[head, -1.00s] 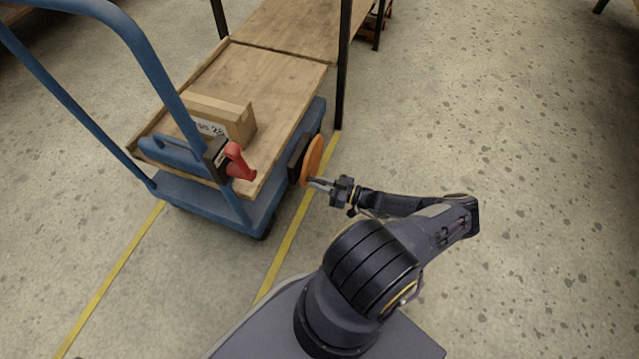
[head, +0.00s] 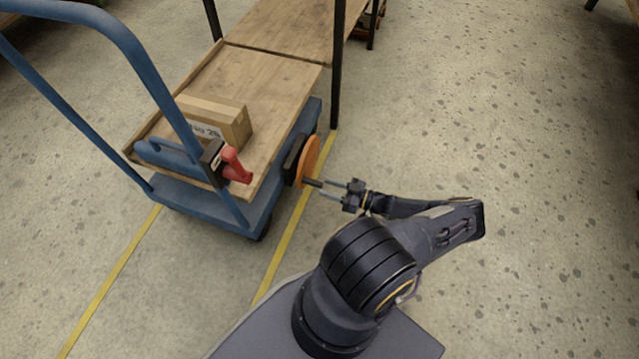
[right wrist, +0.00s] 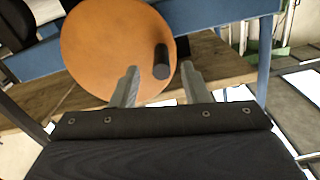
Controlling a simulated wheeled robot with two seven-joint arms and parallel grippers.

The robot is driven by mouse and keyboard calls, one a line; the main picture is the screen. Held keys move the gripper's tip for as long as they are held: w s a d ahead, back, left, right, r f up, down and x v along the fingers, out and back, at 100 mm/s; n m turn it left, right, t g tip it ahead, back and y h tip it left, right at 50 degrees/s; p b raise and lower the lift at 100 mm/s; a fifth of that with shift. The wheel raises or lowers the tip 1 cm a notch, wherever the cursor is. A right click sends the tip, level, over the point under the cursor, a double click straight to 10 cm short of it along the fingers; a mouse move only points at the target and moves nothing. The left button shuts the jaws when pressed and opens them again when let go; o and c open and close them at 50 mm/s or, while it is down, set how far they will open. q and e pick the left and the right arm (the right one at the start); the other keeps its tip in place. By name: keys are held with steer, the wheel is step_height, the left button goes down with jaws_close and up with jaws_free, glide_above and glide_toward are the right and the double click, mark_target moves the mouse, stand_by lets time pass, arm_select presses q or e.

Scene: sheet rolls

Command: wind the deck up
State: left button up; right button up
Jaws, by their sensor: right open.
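The deck (head: 265,85) is a wooden platform on a blue trolley, its far end close to a wooden bench. An orange crank wheel (head: 309,158) is on the trolley's right side, with a dark handle peg (head: 313,183) sticking out from its lower part. My right gripper (head: 327,190) is open and empty, its fingers pointing at the peg. In the right wrist view the wheel (right wrist: 105,45) fills the upper left and the peg (right wrist: 161,62) appears between the two fingertips (right wrist: 159,74). I cannot tell whether the tips overlap the peg. My left gripper is not in view.
A cardboard box (head: 225,118) sits on the deck. A red lever (head: 235,164) is at the trolley's near corner, by its blue push handle (head: 140,50). The bench (head: 285,28) has dark legs. Yellow lines (head: 283,245) mark the floor. The floor at right is clear.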

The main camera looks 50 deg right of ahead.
steer(key=v, duration=0.2)
steer(key=shift+s+d, duration=0.15)
steer(key=shift+s, duration=0.15)
stand_by(0.4)
